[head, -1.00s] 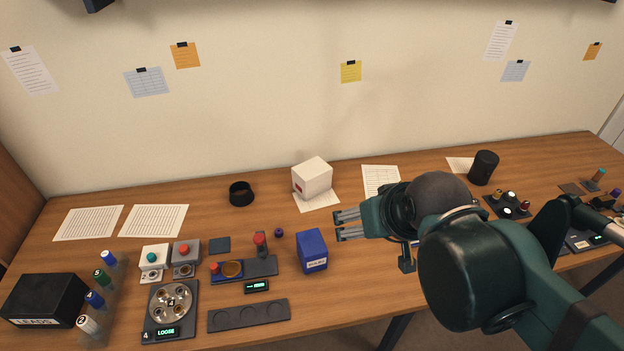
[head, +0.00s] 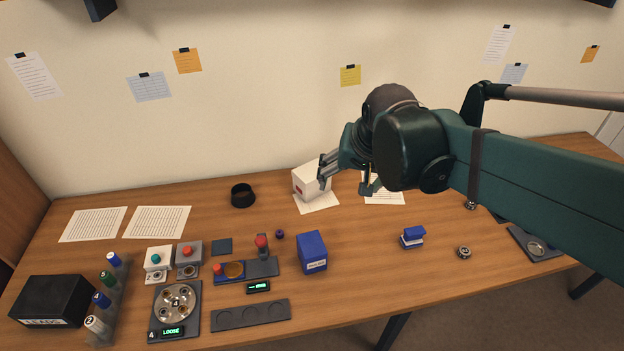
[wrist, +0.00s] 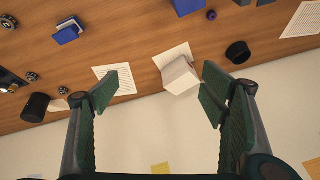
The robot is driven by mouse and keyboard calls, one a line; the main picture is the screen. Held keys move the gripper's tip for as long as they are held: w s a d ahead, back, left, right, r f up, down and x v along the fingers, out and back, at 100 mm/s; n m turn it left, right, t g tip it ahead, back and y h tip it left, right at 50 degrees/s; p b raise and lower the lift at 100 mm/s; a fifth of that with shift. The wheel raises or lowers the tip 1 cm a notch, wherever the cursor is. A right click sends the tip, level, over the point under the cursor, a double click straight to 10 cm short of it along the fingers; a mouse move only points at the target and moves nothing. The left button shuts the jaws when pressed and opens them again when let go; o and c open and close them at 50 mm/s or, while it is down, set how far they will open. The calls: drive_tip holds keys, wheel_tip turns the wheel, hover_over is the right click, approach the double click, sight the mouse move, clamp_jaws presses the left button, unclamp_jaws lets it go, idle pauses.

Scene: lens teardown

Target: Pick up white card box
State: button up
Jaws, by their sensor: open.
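The white card box (head: 309,181) stands on a sheet of paper towards the back of the wooden table, with a small red mark on its front. In the wrist view the box (wrist: 179,76) appears between the fingers, nearer the right one, and beyond their tips. My gripper (head: 324,172) is open and empty; in the head view its fingers overlap the right side of the box. In the wrist view both green finger pads (wrist: 158,93) are wide apart. I cannot tell whether a finger touches the box; the wrist view suggests a gap.
A blue box (head: 312,252) stands in front of the white one. A black ring (head: 243,195) is to its left. The wall (head: 250,120) is close behind. A smaller blue item (head: 412,238) lies to the right. Table between them is clear.

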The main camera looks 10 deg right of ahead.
drive_tip(key=w+m+g+p, duration=0.1)
drive_tip(key=w+m+p, duration=0.1)
drive_tip(key=w, duration=0.7)
drive_tip(key=m+g+p, duration=0.4)
drive_tip(key=m+p, duration=0.2)
drive_tip(key=m, duration=0.1)
hover_over(312, 170)
drive_tip(key=f, duration=1.5)
drive_tip(key=shift+s, duration=0.2)
drive_tip(key=shift+w+f, duration=0.15)
drive_tip(key=shift+f, duration=0.25)
drive_tip(key=shift+f, duration=1.25)
drive_tip(key=shift+f, duration=0.1)
drive_tip(key=shift+f+b, duration=0.45)
drive_tip(key=shift+f, duration=2.05)
